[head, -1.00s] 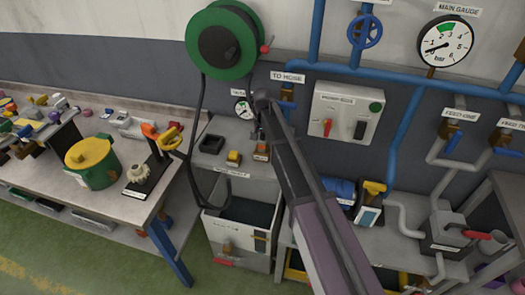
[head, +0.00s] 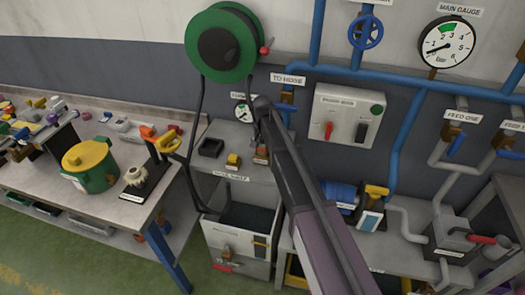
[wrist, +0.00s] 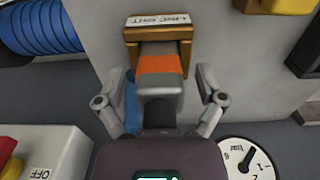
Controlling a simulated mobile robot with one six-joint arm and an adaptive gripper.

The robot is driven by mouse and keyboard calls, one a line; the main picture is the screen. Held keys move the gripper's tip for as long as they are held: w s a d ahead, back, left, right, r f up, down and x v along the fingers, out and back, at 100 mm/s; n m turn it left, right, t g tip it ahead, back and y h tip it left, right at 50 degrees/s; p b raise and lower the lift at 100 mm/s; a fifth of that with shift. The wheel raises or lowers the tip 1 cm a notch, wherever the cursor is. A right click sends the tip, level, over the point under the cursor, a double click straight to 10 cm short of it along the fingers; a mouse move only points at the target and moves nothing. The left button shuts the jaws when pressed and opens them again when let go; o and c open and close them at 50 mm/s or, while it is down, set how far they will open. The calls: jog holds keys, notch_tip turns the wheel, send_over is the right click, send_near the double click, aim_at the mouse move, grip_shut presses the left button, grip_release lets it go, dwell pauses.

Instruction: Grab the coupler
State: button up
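In the wrist view, a grey coupler with an orange band (wrist: 160,66) sits at a brown holder with a white label (wrist: 158,22), its lettering upside down. My gripper (wrist: 165,88) is open, with one finger on each side of the coupler and visible gaps between. The fingers do not appear to touch it. In the head view, the brown and orange holder (head: 261,155) stands on the small shelf, just below the end of my arm.
A small gauge (wrist: 250,158) and a switch box (wrist: 40,155) are near my gripper. A blue coil (wrist: 40,28) lies to the left. A green hose reel (head: 226,42) hangs above the shelf. A bench (head: 130,210) with several objects stands left.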

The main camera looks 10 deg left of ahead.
grip_shut()
jog(key=shift+r, duration=0.15)
notch_tip(320, 180, up, 7)
jog(key=p, duration=0.7)
jog(key=s+a, duration=0.1)
jog(key=s, duration=1.7)
jog(key=shift+a, duration=0.2)
